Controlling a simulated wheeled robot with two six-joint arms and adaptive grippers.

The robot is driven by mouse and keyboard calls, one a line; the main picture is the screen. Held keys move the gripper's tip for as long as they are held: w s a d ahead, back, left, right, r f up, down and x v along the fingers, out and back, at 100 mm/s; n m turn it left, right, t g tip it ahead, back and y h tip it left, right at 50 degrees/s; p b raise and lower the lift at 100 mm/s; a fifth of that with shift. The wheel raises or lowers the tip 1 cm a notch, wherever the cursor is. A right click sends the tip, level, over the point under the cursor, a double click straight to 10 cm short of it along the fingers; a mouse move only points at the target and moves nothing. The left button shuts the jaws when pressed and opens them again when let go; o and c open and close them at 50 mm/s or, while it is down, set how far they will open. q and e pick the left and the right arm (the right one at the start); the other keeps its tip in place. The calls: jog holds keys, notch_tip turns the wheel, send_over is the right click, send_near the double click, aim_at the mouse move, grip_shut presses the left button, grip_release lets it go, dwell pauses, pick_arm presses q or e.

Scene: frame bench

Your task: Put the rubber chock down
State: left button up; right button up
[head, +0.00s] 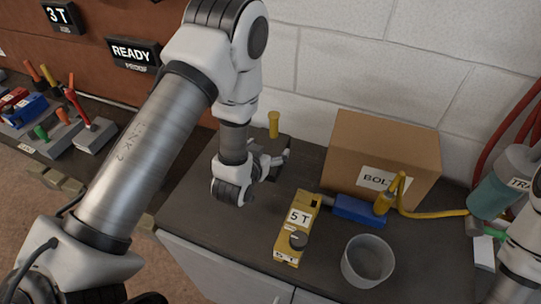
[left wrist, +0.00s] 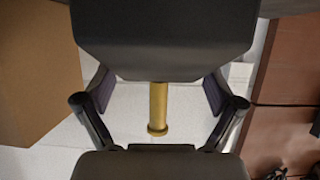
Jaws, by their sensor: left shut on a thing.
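The rubber chock (head: 283,145) is a dark block with a yellow peg-like handle (head: 273,124) standing up from it, near the back of the dark bench. My left gripper (head: 269,163) is shut on it and hides part of it. In the left wrist view the chock (left wrist: 165,40) fills the top middle, and its yellow handle (left wrist: 158,108) shows between the two fingers. I cannot tell whether the chock touches the bench top (head: 190,215). My right gripper is not in view; only part of my right arm shows at the right edge.
A cardboard box (head: 350,140) stands right of the chock. A yellow 5 T jack (head: 300,205), a blue tool (head: 358,210) with a yellow hose and a grey round cup (head: 367,262) are in front. A teal cylinder (head: 500,185) stands far right. The bench's left part is bare.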

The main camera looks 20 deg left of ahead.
pick_arm(q)
notch_tip(320, 180, down, 2)
jog(key=shift+s+f, duration=0.15)
jog(key=shift+s, duration=0.15)
jog(key=shift+f, duration=0.1)
jog(key=shift+f, duration=0.2)
jog(key=o, duration=1.5)
jog(key=shift+c, duration=0.2)
jog(key=shift+d, duration=0.1)
jog(key=shift+r, duration=0.1)
